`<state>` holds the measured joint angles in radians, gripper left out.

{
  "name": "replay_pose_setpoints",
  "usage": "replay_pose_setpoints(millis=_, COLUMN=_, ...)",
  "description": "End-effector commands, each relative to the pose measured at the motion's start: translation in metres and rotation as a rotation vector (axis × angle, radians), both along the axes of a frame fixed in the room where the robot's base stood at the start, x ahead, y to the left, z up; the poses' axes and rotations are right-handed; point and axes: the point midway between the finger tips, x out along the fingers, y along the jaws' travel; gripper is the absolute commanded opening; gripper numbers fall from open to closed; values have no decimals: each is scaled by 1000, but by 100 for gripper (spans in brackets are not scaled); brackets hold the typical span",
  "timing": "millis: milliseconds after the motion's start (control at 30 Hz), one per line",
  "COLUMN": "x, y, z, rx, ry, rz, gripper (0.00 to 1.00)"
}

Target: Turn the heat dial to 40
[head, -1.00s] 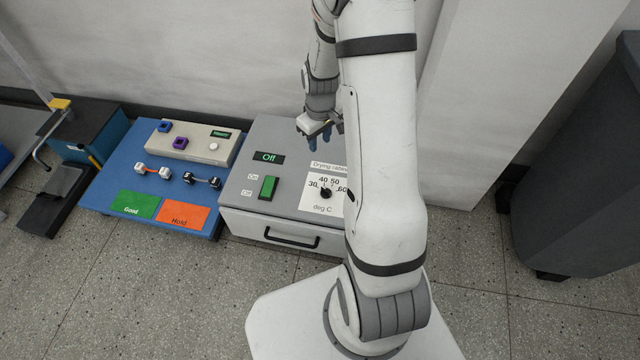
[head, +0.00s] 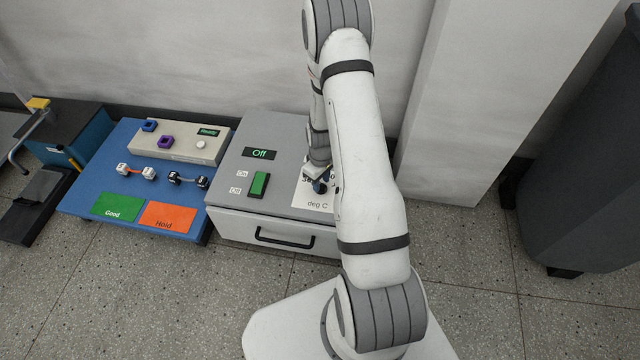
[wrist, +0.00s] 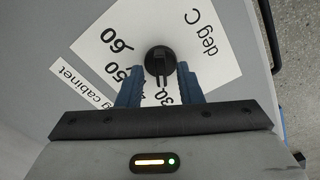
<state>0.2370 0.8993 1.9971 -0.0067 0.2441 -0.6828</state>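The heat dial is a round black knob (wrist: 160,61) on a white scale card (wrist: 98,40). In the wrist view the card shows 60, 50 and part of 30, with "deg C" beside them. My gripper (wrist: 160,82) is open, with its blue fingers on either side of the knob's near part and a gap showing on each side. In the head view my gripper (head: 320,186) is over the card (head: 307,194) and hides the dial. The 40 mark and the knob's pointer setting cannot be made out clearly.
The dial is on a grey drying cabinet (head: 226,186) with a green switch (head: 259,184), an "Off" display (head: 260,154) and a front handle (head: 284,240). A blue table (head: 85,190) stands to the left. A dark grey bin (head: 575,180) stands at the right.

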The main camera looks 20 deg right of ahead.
Motion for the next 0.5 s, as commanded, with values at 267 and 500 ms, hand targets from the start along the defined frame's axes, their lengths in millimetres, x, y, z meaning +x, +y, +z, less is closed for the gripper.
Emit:
replay_pose_setpoints(millis=267, x=0, y=0, z=-5, rx=0, ry=0, rz=1, gripper=33)
replay_pose_setpoints(millis=500, x=0, y=1, z=-5, rx=0, ry=0, rz=1, gripper=19)
